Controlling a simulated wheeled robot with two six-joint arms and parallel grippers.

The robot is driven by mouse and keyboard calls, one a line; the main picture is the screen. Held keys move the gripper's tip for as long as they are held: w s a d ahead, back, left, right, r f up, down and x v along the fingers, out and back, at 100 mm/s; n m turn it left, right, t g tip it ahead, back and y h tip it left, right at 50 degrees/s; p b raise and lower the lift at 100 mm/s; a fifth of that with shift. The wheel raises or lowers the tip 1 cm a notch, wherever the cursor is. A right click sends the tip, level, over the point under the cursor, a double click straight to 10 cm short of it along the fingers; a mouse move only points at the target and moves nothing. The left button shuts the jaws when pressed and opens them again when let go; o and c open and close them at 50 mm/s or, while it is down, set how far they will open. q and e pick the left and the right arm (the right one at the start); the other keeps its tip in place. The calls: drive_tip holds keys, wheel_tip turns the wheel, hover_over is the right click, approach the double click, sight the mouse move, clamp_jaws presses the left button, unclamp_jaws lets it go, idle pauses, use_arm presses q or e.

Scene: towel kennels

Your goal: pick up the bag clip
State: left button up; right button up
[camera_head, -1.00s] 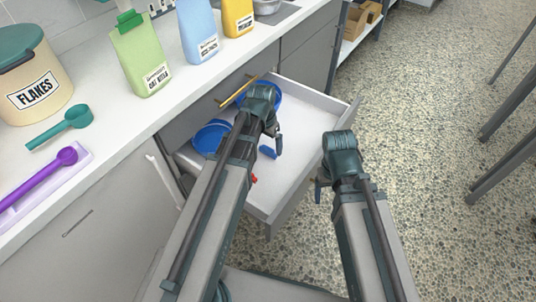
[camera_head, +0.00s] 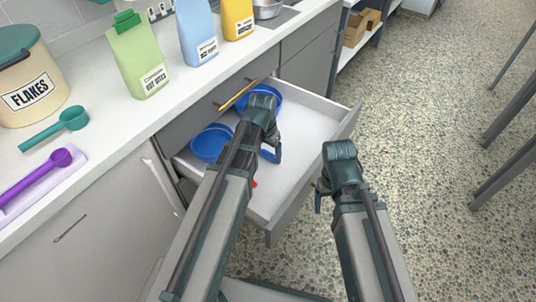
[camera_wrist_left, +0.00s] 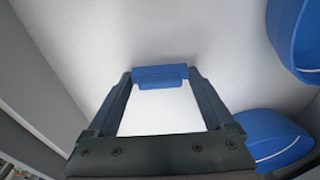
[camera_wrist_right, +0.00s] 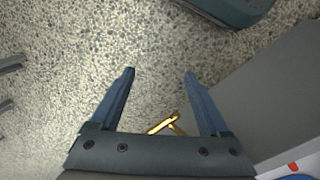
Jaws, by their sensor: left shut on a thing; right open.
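The blue bag clip (camera_head: 269,156) is a small bar inside the open drawer, partly hidden by my left gripper (camera_head: 273,150) in the head view. In the left wrist view, the clip (camera_wrist_left: 161,76) lies across the fingertips of my left gripper (camera_wrist_left: 160,78), which is shut on it. The pale drawer floor shows behind it; whether the clip touches that floor I cannot tell. My right gripper (camera_head: 318,195) is open and empty outside the drawer's front; its spread fingers (camera_wrist_right: 159,72) show over the speckled floor in the right wrist view.
The open drawer (camera_head: 308,96) also holds two blue bowls (camera_head: 207,143) (camera_head: 271,92) and a small red thing (camera_head: 254,184). The counter above bears a flakes canister (camera_head: 30,80), bags (camera_head: 137,62), a teal scoop (camera_head: 62,126) and a purple scoop (camera_head: 35,175).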

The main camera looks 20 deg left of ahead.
sight(268, 152)
use_arm(q)
drive_tip(key=shift+r, duration=0.15)
wheel_tip(268, 152, up, 10)
drive_tip(key=p, duration=1)
